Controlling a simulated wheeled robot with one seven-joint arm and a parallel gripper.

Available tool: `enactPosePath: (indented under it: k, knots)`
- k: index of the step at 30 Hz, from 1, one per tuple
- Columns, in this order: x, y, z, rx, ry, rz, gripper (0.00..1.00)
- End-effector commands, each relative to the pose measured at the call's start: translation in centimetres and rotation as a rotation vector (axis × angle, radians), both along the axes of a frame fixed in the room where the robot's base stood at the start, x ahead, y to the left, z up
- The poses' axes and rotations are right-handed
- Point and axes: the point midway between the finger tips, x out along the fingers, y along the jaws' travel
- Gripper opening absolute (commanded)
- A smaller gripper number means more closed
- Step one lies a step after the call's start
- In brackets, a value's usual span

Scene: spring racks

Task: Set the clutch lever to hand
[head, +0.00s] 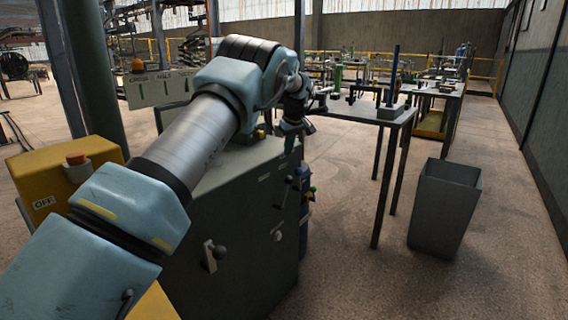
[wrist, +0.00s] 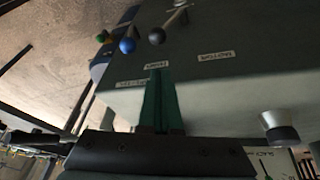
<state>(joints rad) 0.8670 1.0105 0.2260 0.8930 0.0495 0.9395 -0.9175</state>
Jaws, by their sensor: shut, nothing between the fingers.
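The machine cabinet (head: 235,235) carries a lever with a dark ball (head: 279,205) near the right end of its front. In the wrist view a metal lever with a black ball (wrist: 156,36) sticks out past the top's edge, leaning to the label side that seems to read HAND (wrist: 157,64). A second label, seemingly MOTOR (wrist: 216,56), lies to its right. I cannot confirm this is the clutch lever. My gripper (head: 291,143) is above the cabinet's right end, its green fingers (wrist: 158,75) together and empty, apart from the ball.
A knob (wrist: 278,125) stands on the top. A bin (head: 445,210) and table (head: 385,112) stand right, with open floor between.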

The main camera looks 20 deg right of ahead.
Motion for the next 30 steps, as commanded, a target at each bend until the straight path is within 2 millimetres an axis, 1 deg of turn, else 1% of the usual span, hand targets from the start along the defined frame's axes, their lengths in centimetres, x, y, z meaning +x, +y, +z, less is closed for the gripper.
enactPosePath:
  k: [1,3,6,23,26,29,30]
  knots:
    - [-0.1,-0.3,0.6,-0.001,-0.001,0.000,0.00]
    - [-0.2,-0.5,1.2,-0.001,-0.001,0.000,0.00]
    - [-0.3,-0.7,1.8,0.001,0.000,0.000,0.00]
    - [-0.3,-0.6,2.0,0.002,0.001,0.001,0.00]
    - [0.2,1.0,2.6,0.005,0.009,0.005,0.00]
    - [1.1,5.1,3.9,0.014,0.030,0.010,0.00]
    - [1.4,7.4,4.5,0.017,0.041,0.009,0.00]
